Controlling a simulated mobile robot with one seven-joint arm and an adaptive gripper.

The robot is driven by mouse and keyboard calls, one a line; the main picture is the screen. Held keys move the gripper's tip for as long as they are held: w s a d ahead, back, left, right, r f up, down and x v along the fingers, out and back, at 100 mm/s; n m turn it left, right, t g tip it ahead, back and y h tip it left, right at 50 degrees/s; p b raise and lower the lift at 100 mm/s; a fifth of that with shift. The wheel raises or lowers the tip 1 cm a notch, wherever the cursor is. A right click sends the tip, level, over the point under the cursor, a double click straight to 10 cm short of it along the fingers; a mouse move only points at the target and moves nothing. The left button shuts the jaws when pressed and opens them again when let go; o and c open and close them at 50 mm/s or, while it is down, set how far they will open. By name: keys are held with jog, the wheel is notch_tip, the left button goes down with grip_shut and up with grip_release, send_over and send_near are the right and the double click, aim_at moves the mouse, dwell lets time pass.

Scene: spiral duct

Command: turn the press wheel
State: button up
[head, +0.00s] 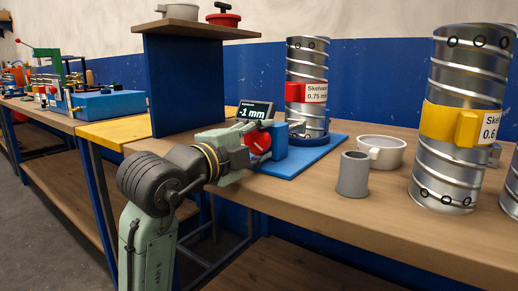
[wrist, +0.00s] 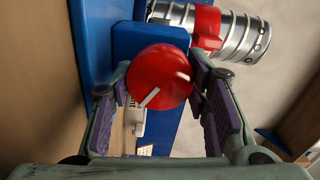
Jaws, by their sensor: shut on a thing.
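The red press wheel (wrist: 160,85) sits between the two fingers of my gripper (wrist: 162,98) in the wrist view. My gripper is shut on its rim from both sides. A pale mark crosses the wheel's face. In the head view the wheel (head: 258,142) shows partly behind my gripper (head: 243,145). The wheel is on a blue press block (head: 280,138) on a blue base plate (head: 310,160). A spiral duct with a red label (head: 307,70) stands upright at the press. A small display (head: 256,111) behind my gripper reads -1 mm.
A grey cup (head: 353,174), a pale bowl (head: 381,152) and a large duct with a yellow band (head: 460,115) stand to the right on the wooden bench (head: 400,225). A blue upright with a shelf (head: 195,30) rises behind my arm.

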jog(key=m+b, duration=0.2)
jog(key=m, duration=0.3)
jog(key=shift+f, duration=0.15)
jog(key=shift+m, duration=0.4)
jog(key=o, duration=1.2)
jog(key=shift+s, duration=0.1)
jog(key=shift+v, duration=3.95)
